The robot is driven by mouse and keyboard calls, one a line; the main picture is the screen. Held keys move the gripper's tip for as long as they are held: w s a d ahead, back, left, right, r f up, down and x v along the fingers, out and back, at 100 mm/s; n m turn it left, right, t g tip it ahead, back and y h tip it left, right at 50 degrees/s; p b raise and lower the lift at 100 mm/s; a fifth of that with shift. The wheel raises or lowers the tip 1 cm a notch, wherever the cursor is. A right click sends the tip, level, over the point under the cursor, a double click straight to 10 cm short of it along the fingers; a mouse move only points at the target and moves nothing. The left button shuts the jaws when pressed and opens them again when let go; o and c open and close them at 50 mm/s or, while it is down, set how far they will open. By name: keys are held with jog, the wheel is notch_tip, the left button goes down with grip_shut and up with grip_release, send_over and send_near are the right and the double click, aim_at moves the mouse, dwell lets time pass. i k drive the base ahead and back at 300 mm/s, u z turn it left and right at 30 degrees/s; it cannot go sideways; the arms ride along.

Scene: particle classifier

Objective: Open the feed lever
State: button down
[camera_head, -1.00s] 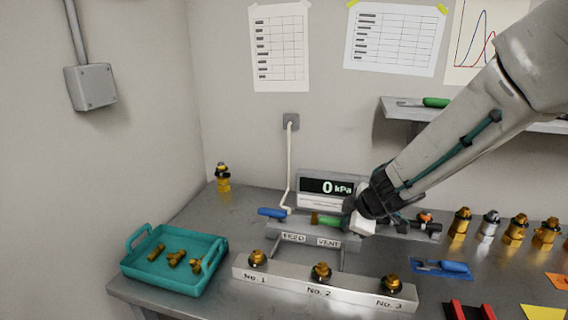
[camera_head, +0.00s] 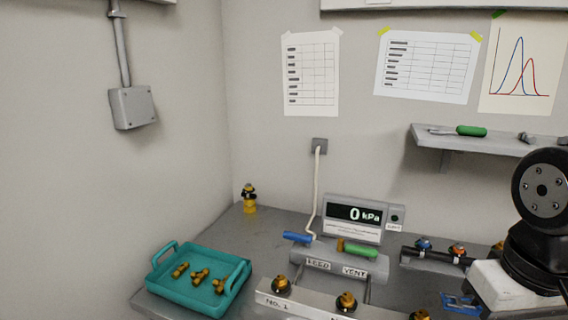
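The feed lever has a blue handle (camera_head: 297,238) and lies across the left end of the grey valve block (camera_head: 322,260), above the FEED label. The vent lever has a green handle (camera_head: 360,250) and lies above the VENT label. The gauge (camera_head: 354,216) behind them reads 0 kPa. Black and white parts of my arm show at the right edge, well apart from both levers. My gripper's fingers are not visible in this view.
A teal tray (camera_head: 159,274) with brass fittings stands at the left. A numbered rail (camera_head: 308,300) with brass fittings lies in front of the valve block. A yellow fitting (camera_head: 249,200) stands at the back. A wall shelf (camera_head: 440,139) holds a green-handled screwdriver (camera_head: 471,131).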

aim_at(307, 239)
jog(key=k, duration=1.35)
jog(key=u, duration=0.65)
jog(key=i, duration=1.7)
jog(key=z, duration=0.6)
